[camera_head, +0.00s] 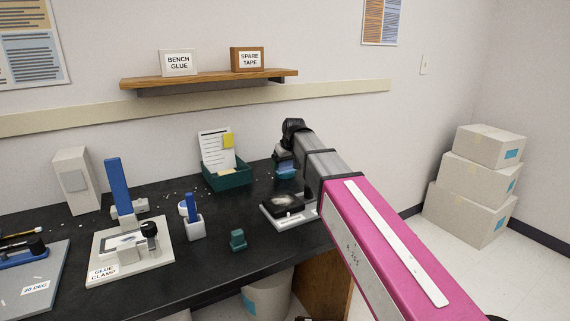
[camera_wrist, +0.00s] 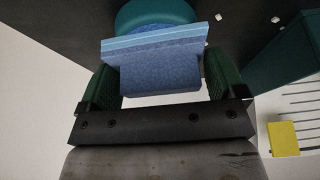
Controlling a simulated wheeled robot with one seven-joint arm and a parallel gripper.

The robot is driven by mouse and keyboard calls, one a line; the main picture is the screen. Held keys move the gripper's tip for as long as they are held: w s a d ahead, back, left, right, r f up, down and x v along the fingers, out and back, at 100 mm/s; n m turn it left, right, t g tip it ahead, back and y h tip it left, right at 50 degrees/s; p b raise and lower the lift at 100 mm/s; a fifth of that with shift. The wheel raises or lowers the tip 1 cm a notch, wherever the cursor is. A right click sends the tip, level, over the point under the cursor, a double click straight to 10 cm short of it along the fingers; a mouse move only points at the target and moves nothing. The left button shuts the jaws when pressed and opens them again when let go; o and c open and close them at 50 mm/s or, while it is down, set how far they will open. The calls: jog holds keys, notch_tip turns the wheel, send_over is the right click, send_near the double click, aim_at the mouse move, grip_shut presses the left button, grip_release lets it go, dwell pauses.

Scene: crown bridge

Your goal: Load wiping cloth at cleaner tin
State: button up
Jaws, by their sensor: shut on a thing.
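My gripper (camera_wrist: 160,82) is shut on a folded blue wiping cloth (camera_wrist: 158,72), with one green finger at each side of it. The cloth has a lighter blue layer along its far edge. The round teal cleaner tin (camera_wrist: 150,14) shows just beyond the cloth, with a blue surface inside its rim. The cloth overlaps the tin in this view; I cannot tell whether they touch. In the head view my gripper (camera_head: 284,154) is at the back right of the bench, above the blue-teal tin (camera_head: 287,174). My arm and wrist partly hide this spot.
A green box with papers (camera_head: 227,176) stands left of my gripper. A pale tray with a black pad (camera_head: 287,207) lies in front, beside my arm. A small green block (camera_head: 237,239) and a glue clamp (camera_head: 128,250) stand farther left. A shelf (camera_head: 209,79) hangs above.

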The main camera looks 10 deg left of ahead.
dwell(0.4)
jog(key=shift+r, duration=3.45)
